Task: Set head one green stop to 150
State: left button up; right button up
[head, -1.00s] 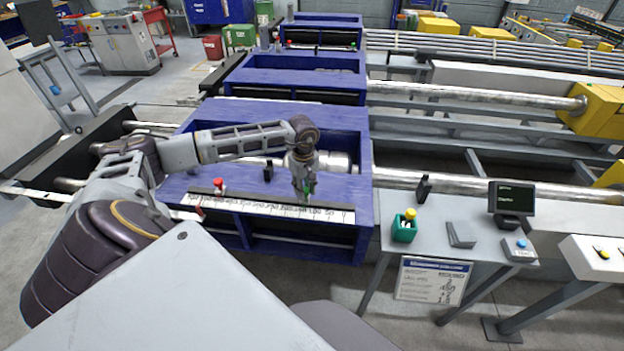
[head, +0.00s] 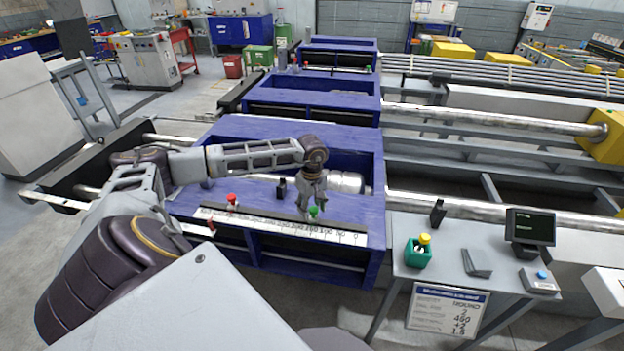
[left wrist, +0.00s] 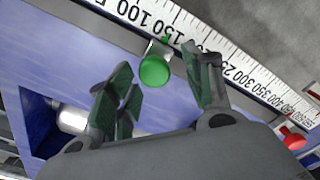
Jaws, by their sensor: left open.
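The green stop (head: 314,212) sits on the rail by the white number scale (head: 345,236) at the front of the nearest blue head (head: 200,199). In the left wrist view the green stop (left wrist: 154,70) has a round knob, and its base meets the scale close to the 150 mark; the exact reading is hard to tell. My left gripper (head: 313,203) is open just above and behind the stop. In the left wrist view its fingers (left wrist: 163,80) stand apart on either side of the knob, with gaps. My right gripper is not in view.
A red stop (head: 232,200) is further left on the same rail. A black post (head: 281,188) stands behind the rail.

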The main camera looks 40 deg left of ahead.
aim_at(312, 209)
pick_arm(q)
jog(key=shift+w+d+r, duration=0.1)
notch_tip(312, 209, up, 12)
dwell(0.9)
dwell(0.5)
